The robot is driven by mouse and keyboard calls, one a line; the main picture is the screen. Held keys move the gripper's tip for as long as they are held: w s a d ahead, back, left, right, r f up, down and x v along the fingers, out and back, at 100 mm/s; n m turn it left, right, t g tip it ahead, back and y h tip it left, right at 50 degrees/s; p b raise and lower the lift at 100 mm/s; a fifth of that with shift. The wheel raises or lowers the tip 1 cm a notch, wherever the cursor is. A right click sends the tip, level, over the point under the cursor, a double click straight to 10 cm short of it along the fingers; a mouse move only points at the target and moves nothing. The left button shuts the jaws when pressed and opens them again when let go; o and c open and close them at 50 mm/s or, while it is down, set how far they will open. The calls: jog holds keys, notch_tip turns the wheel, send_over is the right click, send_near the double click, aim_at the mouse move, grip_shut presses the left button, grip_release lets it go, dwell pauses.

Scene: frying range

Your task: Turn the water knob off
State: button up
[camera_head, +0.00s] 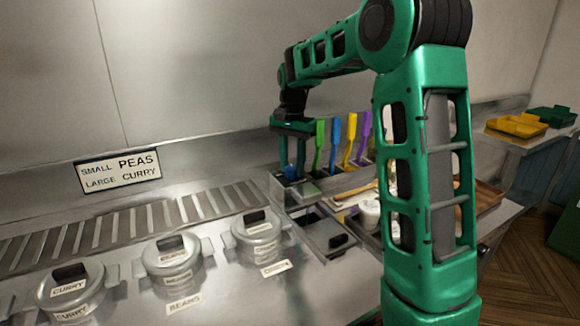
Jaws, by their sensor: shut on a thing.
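My gripper (292,163) points down at the back of the counter, left of the coloured handles. Its fingers are shut on a small blue piece that I take to be the water knob (290,173), of which only the lower part shows below the fingers. The knob sits at the metal unit (283,197) with the utensil slots. The picture is too small to tell which way the knob is turned, and no water flow can be made out.
Green (320,140), blue (335,140), yellow (351,130) and purple (364,130) handles stand close right of my gripper. Lidded pots (172,262) line the counter at left. My arm hides part of the right side. Yellow trays (517,125) stand far right.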

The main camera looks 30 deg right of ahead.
aim_at(291, 167)
jog(key=n, duration=0.6)
jog(key=shift+w+r, duration=0.15)
jog(key=shift+w, duration=0.05)
jog(key=n, duration=0.6)
dwell(0.5)
jog(key=o, duration=1)
jog(key=shift+s, duration=0.1)
jog(key=shift+o, duration=0.2)
notch_tip(291, 167, up, 10)
jog(key=shift+r, duration=0.25)
